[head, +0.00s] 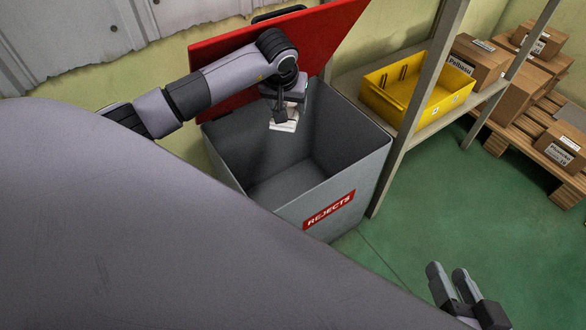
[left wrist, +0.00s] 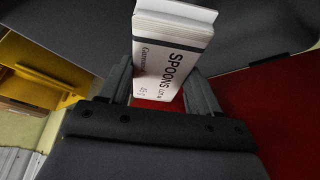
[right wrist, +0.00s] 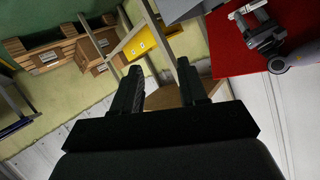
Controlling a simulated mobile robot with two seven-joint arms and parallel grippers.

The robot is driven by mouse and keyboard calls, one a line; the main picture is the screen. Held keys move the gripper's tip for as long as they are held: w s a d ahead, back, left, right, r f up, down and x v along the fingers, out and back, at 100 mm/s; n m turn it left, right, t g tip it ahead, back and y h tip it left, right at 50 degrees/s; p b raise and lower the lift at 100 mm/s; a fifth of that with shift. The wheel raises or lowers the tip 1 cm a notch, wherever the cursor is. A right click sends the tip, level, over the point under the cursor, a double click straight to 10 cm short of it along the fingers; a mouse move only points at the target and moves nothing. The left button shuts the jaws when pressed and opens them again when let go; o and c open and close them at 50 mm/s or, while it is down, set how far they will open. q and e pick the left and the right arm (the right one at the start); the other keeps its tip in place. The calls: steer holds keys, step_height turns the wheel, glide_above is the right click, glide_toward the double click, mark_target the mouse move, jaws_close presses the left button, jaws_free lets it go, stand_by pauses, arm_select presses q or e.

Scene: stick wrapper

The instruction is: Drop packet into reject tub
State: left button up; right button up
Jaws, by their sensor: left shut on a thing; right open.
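The reject tub (head: 340,199) is a grey open bin with a red "REJECTS" label on its front. Its red lid (head: 230,57) is raised at the back. My left gripper (head: 288,106) is over the tub's opening, near the lid side, shut on a white packet (head: 284,123). In the left wrist view the packet (left wrist: 172,45) reads "SPOONS" and sits between the two fingers. The tub's inside is empty where I can see it. My right gripper (head: 455,282) is open and empty, low at the right, away from the tub. It also shows in the right wrist view (right wrist: 160,80).
A shelf (head: 440,118) with a yellow bin (head: 412,100) stands right of the tub, its post (head: 412,120) close to the tub's right side. Cardboard boxes (head: 486,60) sit on a pallet (head: 520,145) behind. The green floor (head: 440,215) at right is clear.

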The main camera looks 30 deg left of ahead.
arm_select(q)
steer(key=shift+f, duration=0.45)
steer(key=shift+f+b, duration=2.4)
steer(key=shift+f, duration=0.25)
arm_select(e)
steer(key=shift+s+d+f+n+t+h, duration=0.15)
steer(key=shift+d+n+t, duration=0.15)
steer(key=shift+d+t, duration=0.15)
steer(key=shift+s+d+f+n+t+h, duration=0.1)
steer(key=shift+d+n+t+h, duration=0.05)
steer(key=shift+d+n+t, duration=0.25)
arm_select(q)
steer(key=o, duration=1.1)
